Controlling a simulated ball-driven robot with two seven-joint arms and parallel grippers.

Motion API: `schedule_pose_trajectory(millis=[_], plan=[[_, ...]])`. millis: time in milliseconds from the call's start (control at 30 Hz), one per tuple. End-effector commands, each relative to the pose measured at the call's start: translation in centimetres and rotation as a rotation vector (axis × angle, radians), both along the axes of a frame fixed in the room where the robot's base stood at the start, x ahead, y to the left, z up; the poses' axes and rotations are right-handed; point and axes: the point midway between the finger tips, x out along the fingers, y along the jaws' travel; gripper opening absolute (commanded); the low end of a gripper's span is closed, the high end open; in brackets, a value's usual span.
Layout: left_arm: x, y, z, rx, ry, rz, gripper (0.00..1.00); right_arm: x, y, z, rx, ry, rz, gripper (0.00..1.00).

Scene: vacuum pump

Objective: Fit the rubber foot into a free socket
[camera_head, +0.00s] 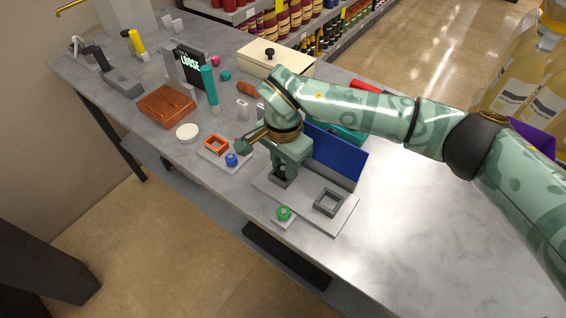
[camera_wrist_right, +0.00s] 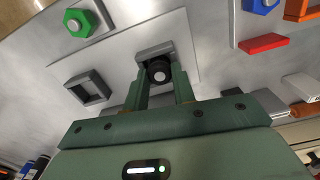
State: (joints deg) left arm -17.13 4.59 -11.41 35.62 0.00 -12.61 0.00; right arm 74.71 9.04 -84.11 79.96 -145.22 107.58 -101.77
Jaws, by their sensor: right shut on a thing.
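The rubber foot (camera_wrist_right: 159,71) is a short black cylinder with a pale round centre. In the wrist view my right gripper (camera_wrist_right: 161,80) is shut on it. The foot is at a grey square socket (camera_wrist_right: 153,49) on the light grey plate (camera_wrist_right: 120,57); its lower part is hidden, so I cannot tell whether it is seated. Another grey square socket (camera_wrist_right: 87,88) on the plate is empty, and it also shows in the head view (camera_head: 329,202). In the head view my right gripper (camera_head: 284,173) points down over the plate's left part. My left gripper is not in view.
A blue panel (camera_head: 337,155) stands behind the plate. A green nut (camera_head: 284,213) on a small pad is in front. An orange square frame (camera_head: 216,144) and a blue nut (camera_head: 231,159) lie to the left. The table's right part is mostly clear.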

Motion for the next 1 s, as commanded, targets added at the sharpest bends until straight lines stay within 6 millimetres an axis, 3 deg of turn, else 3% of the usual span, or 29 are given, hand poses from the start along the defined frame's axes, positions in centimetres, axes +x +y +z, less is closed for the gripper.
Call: schedule_pose_trajectory(millis=[700,733,800,1000], plan=[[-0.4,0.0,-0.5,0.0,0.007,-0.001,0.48,-0.1,-0.1,-1.6,-0.004,0.003,0.0,0.04],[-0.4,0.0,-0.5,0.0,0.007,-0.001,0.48,-0.2,-0.1,-1.7,-0.004,0.004,0.0,0.28],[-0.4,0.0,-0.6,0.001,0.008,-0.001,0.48,-0.1,-0.1,-1.7,-0.005,0.005,-0.001,0.47],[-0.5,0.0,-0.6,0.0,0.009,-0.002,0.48,-0.2,-0.2,-1.8,-0.006,0.008,-0.003,0.47]])
